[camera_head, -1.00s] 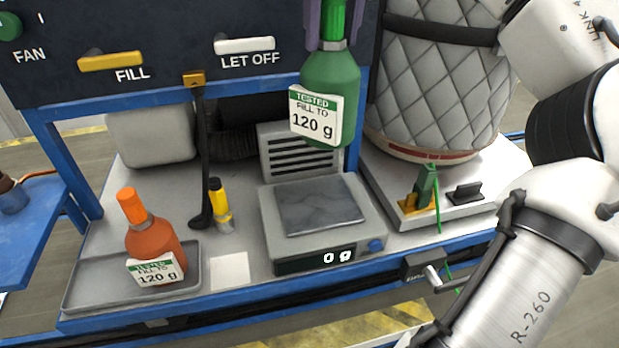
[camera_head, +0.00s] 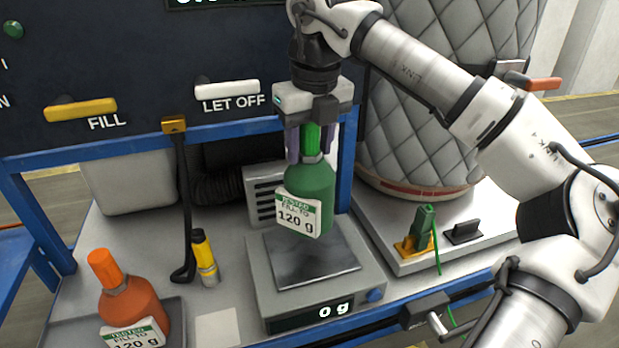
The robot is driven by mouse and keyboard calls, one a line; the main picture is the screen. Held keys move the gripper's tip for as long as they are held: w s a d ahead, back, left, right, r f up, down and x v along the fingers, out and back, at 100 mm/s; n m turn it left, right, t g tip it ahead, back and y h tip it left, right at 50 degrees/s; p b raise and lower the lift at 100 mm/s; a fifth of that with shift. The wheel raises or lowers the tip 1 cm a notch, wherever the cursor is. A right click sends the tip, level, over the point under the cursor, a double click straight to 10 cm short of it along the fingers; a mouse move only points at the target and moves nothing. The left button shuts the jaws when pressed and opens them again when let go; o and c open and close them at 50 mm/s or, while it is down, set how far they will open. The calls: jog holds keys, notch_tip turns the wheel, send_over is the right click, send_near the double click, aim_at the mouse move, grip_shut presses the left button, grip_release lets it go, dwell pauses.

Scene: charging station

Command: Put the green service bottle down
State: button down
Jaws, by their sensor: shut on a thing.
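The green service bottle (camera_head: 318,192) hangs upright with a slight tilt above the scale, its white tag reading "TESTED FILL TO 120 g". My gripper (camera_head: 312,150) is shut on the bottle's green neck, with a finger on each side. The scale (camera_head: 265,290) stands below with a bare grey plate (camera_head: 302,262), and its display (camera_head: 318,309) reads 0 g. The bottle's bottom appears to be a little above the plate, so they look apart.
An orange bottle (camera_head: 132,300) with a 120 g tag stands in a grey tray (camera_head: 176,325) at the left. A yellow and black tool (camera_head: 204,258) and a black hose (camera_head: 185,210) stand between. A quilted tank (camera_head: 415,120) and a green clip (camera_head: 422,225) are at the right.

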aim_at(310, 180)
jog(key=shift+f+p, duration=0.3)
jog(key=shift+f, duration=3.25)
jog(key=c, duration=0.7)
grip_release()
jog(key=r, duration=0.4)
jog(key=s+r, duration=0.1)
jog(key=r, duration=0.3)
jog(key=r+b, duration=0.1)
jog(key=r, duration=0.3)
jog(key=shift+s+d, duration=0.15)
jog(key=shift+d, duration=0.2)
